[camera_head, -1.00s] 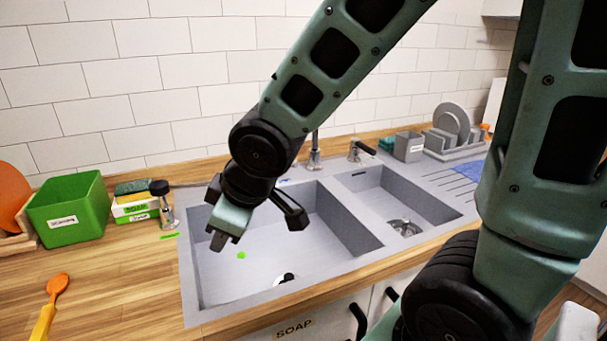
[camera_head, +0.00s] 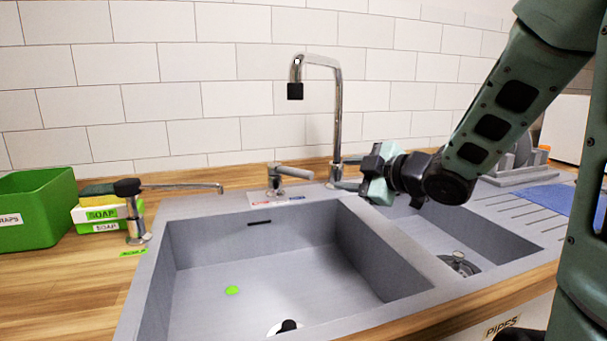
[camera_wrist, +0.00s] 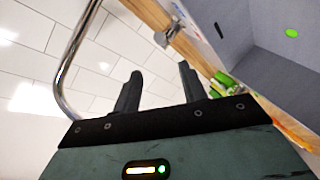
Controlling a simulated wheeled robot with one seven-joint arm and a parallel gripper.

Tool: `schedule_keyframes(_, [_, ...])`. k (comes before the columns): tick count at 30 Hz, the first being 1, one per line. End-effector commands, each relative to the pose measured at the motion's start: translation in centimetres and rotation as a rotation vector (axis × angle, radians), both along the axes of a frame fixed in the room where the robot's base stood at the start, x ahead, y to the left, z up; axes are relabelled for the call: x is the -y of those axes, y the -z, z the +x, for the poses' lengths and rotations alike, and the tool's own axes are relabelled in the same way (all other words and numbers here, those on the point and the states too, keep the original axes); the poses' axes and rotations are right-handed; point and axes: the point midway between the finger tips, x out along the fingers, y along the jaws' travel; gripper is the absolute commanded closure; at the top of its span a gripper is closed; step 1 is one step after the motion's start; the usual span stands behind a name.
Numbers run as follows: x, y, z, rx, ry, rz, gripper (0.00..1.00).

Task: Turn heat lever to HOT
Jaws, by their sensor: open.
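The heat lever (camera_head: 285,172) is a short metal handle on a round post at the back rim of the sink, left of the tall faucet (camera_head: 338,115). Its handle points right, and a small label with red and blue marks (camera_head: 277,199) lies at its foot. My gripper (camera_head: 362,174) is open and empty, right of the lever and apart from it, close to the faucet's base. In the wrist view my two fingers (camera_wrist: 158,88) are spread with nothing between them. A metal fitting, seemingly the lever (camera_wrist: 166,34), shows beyond them.
The large basin (camera_head: 270,270) lies in front, with a small basin (camera_head: 430,240) to its right. A soap dispenser (camera_head: 133,215) stands left of the sink, its long spout reaching toward the lever. A green scraps bin (camera_head: 35,205) is farther left. The faucet pipe stands close to my gripper.

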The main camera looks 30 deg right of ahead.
Motion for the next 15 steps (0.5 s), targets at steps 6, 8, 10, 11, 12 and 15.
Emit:
schedule_keyframes(6, [-0.4, -0.2, 1.5, -0.006, -0.002, 0.007, 0.58])
schedule_keyframes(8, [-0.5, 0.0, 1.8, -0.007, 0.001, 0.006, 0.58])
schedule_keyframes(10, [-0.6, 0.2, 2.3, -0.007, 0.002, 0.004, 0.58])
schedule_keyframes(11, [-0.7, 0.3, 2.6, -0.007, 0.000, 0.004, 0.58])
schedule_keyframes(12, [-0.7, 0.3, 3.0, -0.007, 0.001, 0.005, 0.58])
schedule_keyframes(15, [-0.9, 0.5, 3.8, -0.005, 0.000, 0.005, 0.58])
